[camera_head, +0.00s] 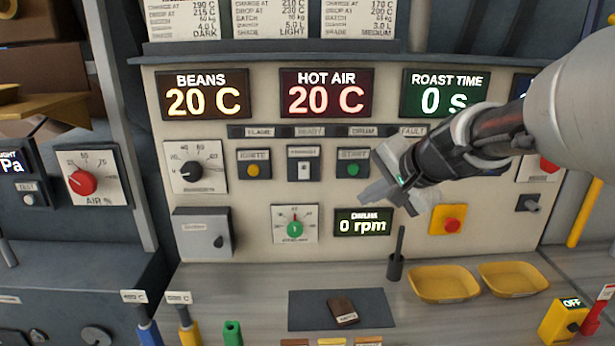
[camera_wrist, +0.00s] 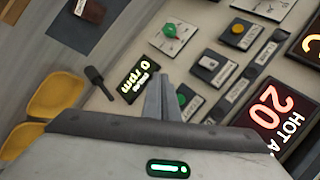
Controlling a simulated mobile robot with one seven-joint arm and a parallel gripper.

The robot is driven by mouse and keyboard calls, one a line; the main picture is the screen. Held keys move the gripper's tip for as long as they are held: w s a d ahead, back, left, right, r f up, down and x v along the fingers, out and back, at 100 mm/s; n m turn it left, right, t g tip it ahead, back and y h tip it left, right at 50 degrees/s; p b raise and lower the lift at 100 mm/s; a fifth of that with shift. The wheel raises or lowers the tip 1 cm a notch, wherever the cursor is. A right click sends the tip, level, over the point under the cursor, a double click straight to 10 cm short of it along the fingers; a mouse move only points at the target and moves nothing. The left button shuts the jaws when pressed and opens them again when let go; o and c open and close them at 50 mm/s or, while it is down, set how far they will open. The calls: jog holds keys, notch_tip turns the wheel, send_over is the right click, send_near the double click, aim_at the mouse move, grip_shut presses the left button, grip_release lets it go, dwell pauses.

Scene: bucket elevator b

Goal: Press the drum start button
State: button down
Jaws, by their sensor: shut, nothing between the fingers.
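The drum start button is a round green button (camera_head: 353,169) on a dark square plate marked START, below the DRUM label on the panel. It also shows in the wrist view (camera_wrist: 182,99), close beside my fingers. My gripper (camera_head: 368,196) is in front of the panel, just below and right of the button in the head view. In the wrist view my gripper (camera_wrist: 160,82) has its fingers together and empty, pointing at the panel. A gap to the panel seems to remain, but contact cannot be judged. The drum display (camera_head: 363,222) reads 0 rpm.
To the button's left are a white switch (camera_head: 303,166) and the yellow IGNITE button (camera_head: 253,170). A green-knobbed dial (camera_head: 295,228) sits below. A red-and-yellow stop button (camera_head: 449,220) is at lower right. Yellow trays (camera_head: 444,298) and a dark upright handle (camera_head: 397,262) stand on the counter.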

aim_at(354, 169)
jog(key=w, duration=0.1)
jog(key=w+f+m, duration=0.1)
jog(key=w, duration=0.1)
jog(key=shift+w+d, duration=0.2)
jog(key=shift+w, duration=0.1)
jog(key=w+p, duration=0.1)
jog(key=w, duration=0.7)
jog(key=shift+w+p, duration=0.3)
jog(key=shift+p, duration=0.05)
jog(key=shift+w, duration=0.1)
dwell(1.7)
jog(key=shift+w+a, duration=0.1)
jog(key=shift+w, duration=0.25)
jog(key=shift+w, duration=0.4)
dwell(0.6)
jog(key=shift+s, duration=0.15)
jog(key=shift+s+b, duration=0.4)
jog(key=shift+s, duration=0.3)
